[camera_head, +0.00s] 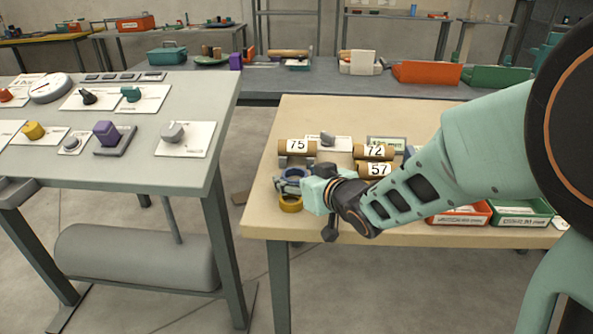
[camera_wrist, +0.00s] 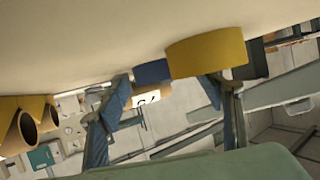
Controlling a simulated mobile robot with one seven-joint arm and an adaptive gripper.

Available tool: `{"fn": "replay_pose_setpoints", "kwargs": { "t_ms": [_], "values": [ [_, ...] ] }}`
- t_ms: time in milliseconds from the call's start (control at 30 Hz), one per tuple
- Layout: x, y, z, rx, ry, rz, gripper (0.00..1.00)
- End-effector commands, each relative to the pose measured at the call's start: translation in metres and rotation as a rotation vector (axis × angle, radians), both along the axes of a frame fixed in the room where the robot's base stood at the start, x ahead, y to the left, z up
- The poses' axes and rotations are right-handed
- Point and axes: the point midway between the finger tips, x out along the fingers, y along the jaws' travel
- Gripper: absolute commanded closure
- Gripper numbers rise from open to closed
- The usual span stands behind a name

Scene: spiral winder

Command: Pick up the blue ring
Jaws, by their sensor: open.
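The blue ring (camera_wrist: 152,72) shows in the wrist view against the beige tabletop, which appears at the top of that picture. It lies between the two fingers of my gripper (camera_wrist: 165,90) as seen there, with no visible contact. A larger-looking yellow ring (camera_wrist: 207,53) is right beside it and overlaps the right finger's tip in the picture. In the head view my gripper (camera_head: 284,182) is low over the left front of the beige table, just behind the yellow ring (camera_head: 291,204). There I cannot clearly separate the blue ring from the bluish fingers. My gripper is open and empty.
Brown rolls labelled 75 (camera_head: 297,146), 72 (camera_head: 375,152) and 57 (camera_head: 379,170) lie behind my gripper on the beige table (camera_head: 330,108). Red (camera_head: 462,214) and green (camera_head: 515,213) trays stand at its right front. A grey control desk (camera_head: 170,105) stands left, across a gap.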

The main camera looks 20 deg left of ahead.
Motion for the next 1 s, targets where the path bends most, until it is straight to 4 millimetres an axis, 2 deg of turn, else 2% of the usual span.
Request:
{"fn": "replay_pose_setpoints", "kwargs": {
  "t_ms": [400,833,1000],
  "values": [
    [-0.0014,-0.0023,-0.0031,0.0,0.0,0.001,0.39],
    [-0.0012,-0.0021,-0.0031,0.0,0.0,0.001,0.85],
    [-0.0011,-0.002,-0.0028,0.001,0.0,0.001,0.85]
  ]
}}
